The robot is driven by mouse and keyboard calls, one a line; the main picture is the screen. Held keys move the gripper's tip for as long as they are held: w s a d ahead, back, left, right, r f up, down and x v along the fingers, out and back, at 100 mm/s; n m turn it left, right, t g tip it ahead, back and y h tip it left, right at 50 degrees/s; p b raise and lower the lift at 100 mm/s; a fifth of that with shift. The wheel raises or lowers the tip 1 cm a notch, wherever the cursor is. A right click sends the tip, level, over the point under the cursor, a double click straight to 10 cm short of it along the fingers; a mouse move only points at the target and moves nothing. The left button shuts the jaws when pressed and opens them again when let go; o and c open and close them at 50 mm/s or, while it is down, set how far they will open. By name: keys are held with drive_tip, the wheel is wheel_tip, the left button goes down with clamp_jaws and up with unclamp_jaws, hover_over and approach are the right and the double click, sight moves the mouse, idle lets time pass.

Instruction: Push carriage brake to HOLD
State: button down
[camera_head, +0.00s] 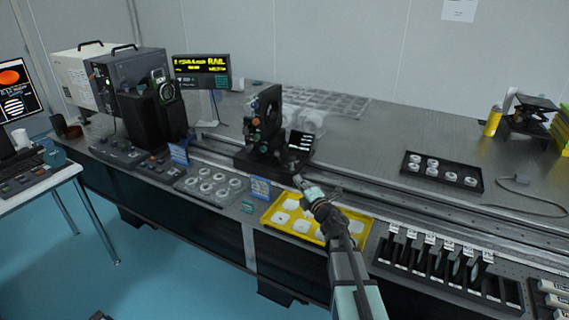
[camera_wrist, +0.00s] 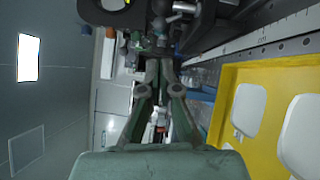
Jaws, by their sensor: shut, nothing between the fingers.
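The black carriage (camera_head: 246,163) sits on the long rail, with a dark optical mount (camera_head: 264,118) with knobs standing on it. A small panel with white text (camera_head: 300,141) is at its right side. My gripper (camera_head: 299,181) is shut and empty, its tip close to the front right of the carriage base; I cannot tell whether it touches. In the wrist view my gripper (camera_wrist: 161,63) points at dark carriage parts (camera_wrist: 178,12) along the top. The brake lever is too small or hidden to make out, and its setting cannot be read.
A yellow tray (camera_head: 266,220) with white pieces lies under my arm. A clear tray of rings (camera_head: 188,184) is to its left, a black slotted rack (camera_head: 383,247) to its right. The rail (camera_head: 400,191) runs right, past a black tray (camera_head: 410,157). A lit display (camera_head: 202,64) stands behind.

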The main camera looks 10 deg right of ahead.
sight(278, 155)
drive_tip(key=p+x, duration=0.3)
drive_tip(key=x, duration=1.1)
drive_tip(key=shift+a, duration=0.1)
drive_tip(key=shift+r, duration=0.15)
